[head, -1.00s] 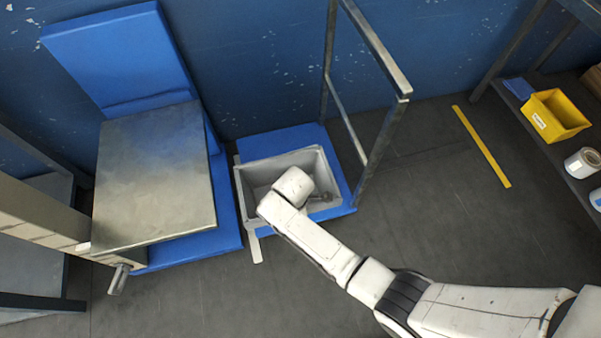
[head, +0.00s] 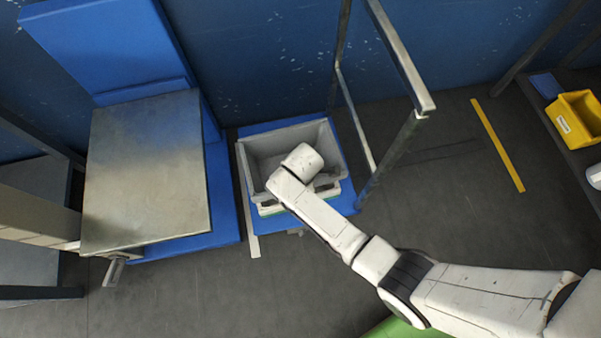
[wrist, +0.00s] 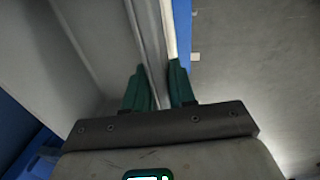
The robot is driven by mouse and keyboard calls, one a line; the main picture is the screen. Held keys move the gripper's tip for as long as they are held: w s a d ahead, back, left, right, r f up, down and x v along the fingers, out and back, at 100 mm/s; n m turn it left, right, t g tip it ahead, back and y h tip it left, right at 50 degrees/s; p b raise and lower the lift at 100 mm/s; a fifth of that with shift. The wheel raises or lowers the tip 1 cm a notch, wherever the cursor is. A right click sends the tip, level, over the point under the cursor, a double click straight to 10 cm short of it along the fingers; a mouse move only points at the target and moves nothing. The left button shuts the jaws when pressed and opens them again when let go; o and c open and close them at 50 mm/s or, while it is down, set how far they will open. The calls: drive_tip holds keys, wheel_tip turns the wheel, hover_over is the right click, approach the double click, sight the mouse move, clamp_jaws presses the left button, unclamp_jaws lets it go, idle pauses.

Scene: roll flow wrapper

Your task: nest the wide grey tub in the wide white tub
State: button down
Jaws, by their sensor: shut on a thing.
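The wide grey tub (head: 262,163) is upright above the blue platform, open side up. My gripper (wrist: 157,68) is shut on one wall of it, with the wall between its green fingers in the wrist view. In the head view my wrist covers the fingers and part of the tub's near side. A white rim (head: 268,209), which looks like the wide white tub, shows just below the grey tub's near edge. A pale edge (wrist: 169,28) also runs beside the held wall in the wrist view. How deep the grey tub sits in the white one is hidden.
A metal frame (head: 400,55) stands close on the right of the tubs. A metal-topped blue stand (head: 145,170) is on the left. A yellow bin (head: 575,118) sits on a shelf at far right. Dark floor (head: 455,190) is open between.

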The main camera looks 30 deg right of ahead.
drive_tip(key=shift+f+b, duration=4)
drive_tip(key=shift+f, duration=1.1)
drive_tip(key=c, duration=0.8)
unclamp_jaws()
drive_tip(key=shift+c, duration=0.2)
wheel_tip(320, 180, up, 11)
drive_tip(key=s+p, duration=0.1)
drive_tip(key=p, duration=0.3)
drive_tip(key=shift+a+f, duration=0.15)
drive_tip(key=shift+a, duration=0.05)
drive_tip(key=shift+s, duration=0.1)
